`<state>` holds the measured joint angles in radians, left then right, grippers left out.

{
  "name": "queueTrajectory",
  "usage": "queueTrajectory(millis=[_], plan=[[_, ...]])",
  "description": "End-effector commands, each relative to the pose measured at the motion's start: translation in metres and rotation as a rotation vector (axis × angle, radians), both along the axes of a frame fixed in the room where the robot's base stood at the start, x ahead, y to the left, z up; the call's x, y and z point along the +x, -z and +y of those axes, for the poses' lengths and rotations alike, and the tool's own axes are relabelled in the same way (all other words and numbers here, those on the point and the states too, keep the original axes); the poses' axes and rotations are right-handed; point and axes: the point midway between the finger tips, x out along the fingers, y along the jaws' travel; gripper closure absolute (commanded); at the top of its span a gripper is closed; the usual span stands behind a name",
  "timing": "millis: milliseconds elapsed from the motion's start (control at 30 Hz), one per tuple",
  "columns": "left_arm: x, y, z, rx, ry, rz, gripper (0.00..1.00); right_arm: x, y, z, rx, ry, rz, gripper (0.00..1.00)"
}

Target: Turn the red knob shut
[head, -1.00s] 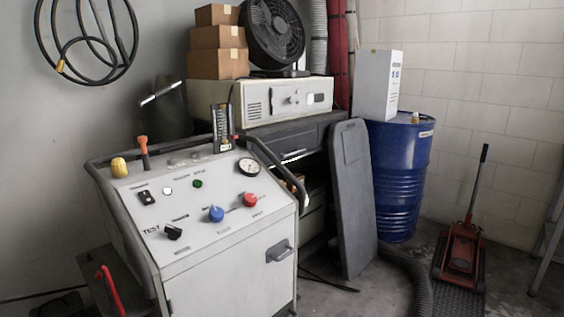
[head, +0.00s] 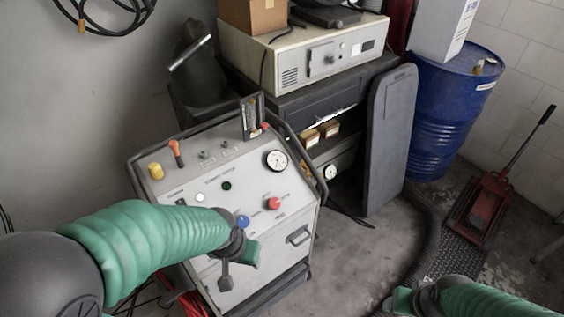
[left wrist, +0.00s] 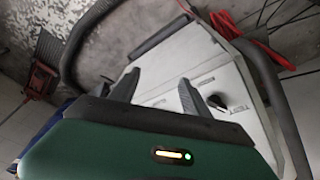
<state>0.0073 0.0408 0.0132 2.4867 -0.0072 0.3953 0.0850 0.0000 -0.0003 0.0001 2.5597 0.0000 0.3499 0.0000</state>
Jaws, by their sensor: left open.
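The red knob (head: 273,204) is on the sloped top panel of the white machine (head: 215,190), right of the blue knob (head: 243,221). My left gripper (head: 240,270) is in front of the panel, nearer to me, below and left of the red knob in the head view and apart from it. In the left wrist view its two fingers (left wrist: 157,90) are spread and empty, with the panel beyond. I cannot make out the red knob there. My right gripper (head: 400,300) is at the bottom edge, mostly cut off, far from the panel; its jaws are unclear.
A black knob (left wrist: 216,102) shows on the panel in the left wrist view. A gauge (head: 276,160), an orange-topped lever (head: 176,152) and a yellow knob (head: 155,171) are on the panel. A dark rail edges it. A blue drum (head: 440,120) and a red jack (head: 485,208) stand right.

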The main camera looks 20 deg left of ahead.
Motion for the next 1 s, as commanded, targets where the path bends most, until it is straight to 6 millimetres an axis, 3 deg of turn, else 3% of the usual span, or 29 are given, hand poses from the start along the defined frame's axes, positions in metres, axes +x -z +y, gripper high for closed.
queueTrajectory(millis=[33, 167, 300, 500, 600, 700, 833, 1000], plan=[[0.007, -0.047, -0.001, -0.005, -0.021, 0.003, 0.45, 0.0, -0.046, 0.0, 0.0, 0.0, 0.0, 0.45], [0.034, -0.099, -0.003, -0.024, -0.117, 0.022, 0.45, 0.0, -0.094, 0.0, 0.0, 0.0, 0.001, 0.45], [0.089, -0.142, -0.009, -0.066, -0.344, 0.063, 0.45, 0.0, -0.131, 0.0, 0.0, 0.0, 0.0, 0.45], [0.163, -0.148, -0.018, -0.126, -0.733, 0.13, 0.45, 0.0, -0.131, 0.0, 0.0, 0.0, 0.002, 0.45], [0.187, -0.149, -0.02, -0.147, -0.895, 0.151, 0.45, 0.0, -0.13, 0.0, 0.0, 0.0, 0.001, 0.45], [0.2, -0.15, -0.02, -0.159, -0.993, 0.164, 0.45, 0.0, -0.13, 0.0, 0.0, 0.0, 0.001, 0.45], [0.202, -0.143, -0.02, -0.16, -1.021, 0.167, 0.45, 0.0, -0.131, 0.0, 0.0, 0.0, 0.001, 0.45], [0.203, -0.109, -0.021, -0.159, -1.019, 0.17, 0.45, 0.0, -0.135, 0.0, 0.0, 0.0, 0.001, 0.45]])
